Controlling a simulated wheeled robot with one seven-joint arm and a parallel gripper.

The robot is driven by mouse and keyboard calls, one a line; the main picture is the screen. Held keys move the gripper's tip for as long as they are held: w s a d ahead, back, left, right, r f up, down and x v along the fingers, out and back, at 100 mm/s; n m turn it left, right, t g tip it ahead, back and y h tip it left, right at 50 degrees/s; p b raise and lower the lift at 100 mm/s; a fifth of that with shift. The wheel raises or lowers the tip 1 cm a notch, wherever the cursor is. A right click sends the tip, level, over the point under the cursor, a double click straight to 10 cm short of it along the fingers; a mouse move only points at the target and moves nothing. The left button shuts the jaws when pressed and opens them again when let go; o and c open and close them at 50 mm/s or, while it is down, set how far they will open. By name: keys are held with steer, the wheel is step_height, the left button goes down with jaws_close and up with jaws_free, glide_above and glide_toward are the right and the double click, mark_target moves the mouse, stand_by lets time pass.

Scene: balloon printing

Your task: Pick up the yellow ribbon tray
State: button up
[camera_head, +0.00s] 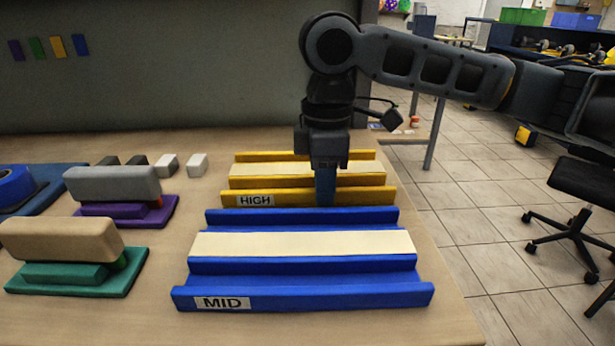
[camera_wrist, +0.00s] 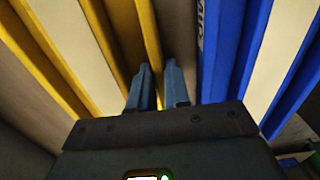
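The yellow ribbon tray (camera_head: 238,182), labelled HIGH and with a cream strip along it, lies level on the table behind the blue tray. It also shows in the wrist view (camera_wrist: 62,55). My gripper (camera_head: 325,190) points straight down at the tray's front rail, right of its middle. In the wrist view my gripper (camera_wrist: 158,80) has its two blue fingers close together, one on each side of that yellow rail. They look shut on it. In the head view one finger hides part of the rail.
The blue tray (camera_head: 300,297), labelled MID, stands close in front of the yellow tray. At left are a purple-based grey block (camera_head: 112,183), a green-based beige block (camera_head: 60,239) and a blue roll (camera_head: 14,186). Small blocks (camera_head: 166,164) lie left of the yellow tray. A wall stands behind.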

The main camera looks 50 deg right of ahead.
jaws_close()
steer(key=shift+r, duration=0.1)
